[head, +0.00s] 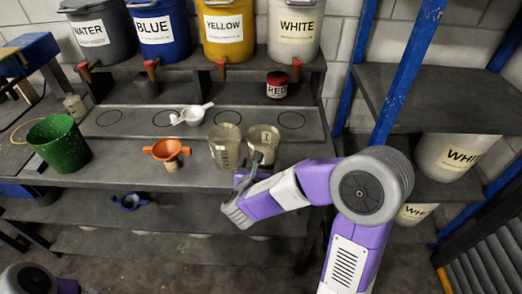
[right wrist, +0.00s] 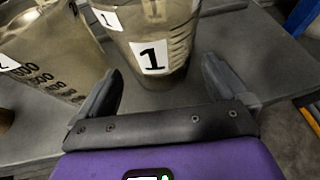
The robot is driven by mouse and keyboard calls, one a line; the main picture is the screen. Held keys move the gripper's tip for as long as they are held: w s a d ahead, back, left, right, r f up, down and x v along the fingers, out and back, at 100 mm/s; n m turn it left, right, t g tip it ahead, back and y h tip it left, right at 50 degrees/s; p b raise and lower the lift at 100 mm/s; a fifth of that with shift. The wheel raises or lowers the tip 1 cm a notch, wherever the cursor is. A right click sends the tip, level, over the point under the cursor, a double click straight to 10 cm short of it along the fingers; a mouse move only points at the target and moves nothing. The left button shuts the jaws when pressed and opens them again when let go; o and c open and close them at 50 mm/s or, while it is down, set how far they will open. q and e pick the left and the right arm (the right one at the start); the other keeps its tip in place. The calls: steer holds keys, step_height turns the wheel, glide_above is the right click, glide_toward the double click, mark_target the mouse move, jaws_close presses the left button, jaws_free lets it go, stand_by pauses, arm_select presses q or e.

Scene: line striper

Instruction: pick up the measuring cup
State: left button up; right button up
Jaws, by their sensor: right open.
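Two translucent grey-brown measuring cups stand side by side on the workbench in the head view, a left one (head: 224,148) and a right one (head: 265,137). In the right wrist view, the right cup (right wrist: 150,55), with a "1" label, stands upright just ahead of my right gripper. The left cup (right wrist: 45,55) shows at the left edge of that view. My right gripper (right wrist: 162,72) is open, its fingers to either side of the right cup's lower part; I cannot tell whether they touch it. In the head view my right arm hides part of the gripper. My left gripper is out of view.
A white handled cup (head: 191,115), an orange funnel (head: 167,152) and a green bucket (head: 59,145) are on the bench. A red-labelled jar (head: 276,86) stands behind. Labelled paint buckets (head: 224,30) line the upper shelf. Blue shelf posts (head: 408,70) rise at right.

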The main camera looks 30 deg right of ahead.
steer(key=x, duration=0.2)
steer(key=b+x, duration=0.1)
steer(key=x, duration=0.2)
steer(key=shift+w+d+f, duration=0.15)
steer(key=shift+w+f, duration=0.05)
steer(key=shift+f, duration=0.2)
steer(key=shift+r, duration=0.1)
steer(key=c, duration=0.9)
